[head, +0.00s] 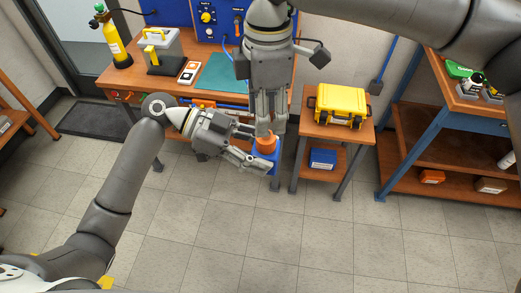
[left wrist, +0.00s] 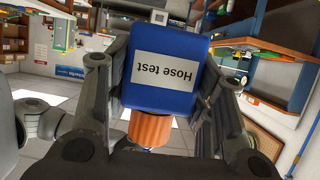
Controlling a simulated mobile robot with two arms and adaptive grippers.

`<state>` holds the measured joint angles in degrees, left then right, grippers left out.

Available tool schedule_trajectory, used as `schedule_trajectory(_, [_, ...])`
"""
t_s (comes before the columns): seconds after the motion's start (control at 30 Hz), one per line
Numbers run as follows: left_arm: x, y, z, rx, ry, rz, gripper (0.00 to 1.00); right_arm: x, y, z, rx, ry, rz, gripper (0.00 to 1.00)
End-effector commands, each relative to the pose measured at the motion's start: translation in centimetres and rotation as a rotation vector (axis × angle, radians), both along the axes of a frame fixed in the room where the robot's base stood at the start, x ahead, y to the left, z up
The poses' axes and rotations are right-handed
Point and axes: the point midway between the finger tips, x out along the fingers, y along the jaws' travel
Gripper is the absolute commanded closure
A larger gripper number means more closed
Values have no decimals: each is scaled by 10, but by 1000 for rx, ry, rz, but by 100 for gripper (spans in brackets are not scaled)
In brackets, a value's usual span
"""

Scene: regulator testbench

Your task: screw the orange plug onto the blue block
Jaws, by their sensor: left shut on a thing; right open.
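The blue block (head: 272,166) is held between the fingers of my left gripper (head: 250,152), off the floor in front of the workbench. In the left wrist view the block (left wrist: 165,45) shows a white "Hose test" label, upside down, with a finger on each side. The orange plug (head: 266,147) is at the block's upper end in the head view; it also shows in the left wrist view (left wrist: 150,128), against the block's edge. I cannot tell how far it is threaded. My right gripper (head: 264,126) is open, pointing down directly above the plug; its fingertips are close to it.
The workbench (head: 120,75) behind carries a yellow bottle (head: 113,42), a grey-and-yellow device (head: 162,50) and a green mat (head: 220,72). A small table with a yellow case (head: 340,104) stands close on the right. The floor in front is clear.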

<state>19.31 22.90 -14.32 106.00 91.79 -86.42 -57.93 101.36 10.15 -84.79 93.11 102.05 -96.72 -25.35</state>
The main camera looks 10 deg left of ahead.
Motion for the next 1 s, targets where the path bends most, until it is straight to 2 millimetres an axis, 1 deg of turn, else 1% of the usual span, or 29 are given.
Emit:
schedule_trajectory(0.03, [0, 0, 1, -2, -1, 1, 100, 0, -1, -8, -2, 2, 0, 57])
schedule_trajectory(0.2, [0, 0, 1, -2, -1, 1, 100, -1, -1, -36, -1, 2, 0, 57])
schedule_trajectory(0.4, [0, 0, 1, -2, -1, 1, 100, 0, 0, -59, 0, 0, -1, 57])
schedule_trajectory(0.53, [0, 0, 1, -2, -1, 1, 100, -1, -1, -65, 0, 0, -1, 57])
schedule_trajectory(0.8, [0, 0, 1, -2, -1, 1, 100, -1, 0, -66, 1, 0, 0, 57])
schedule_trajectory(0.87, [0, 0, 1, -2, -1, 1, 100, -1, 0, -66, 1, 0, 0, 64])
schedule_trajectory(1.0, [0, 0, 1, -2, -1, 0, 100, -1, 0, -66, 1, 0, 0, 82])
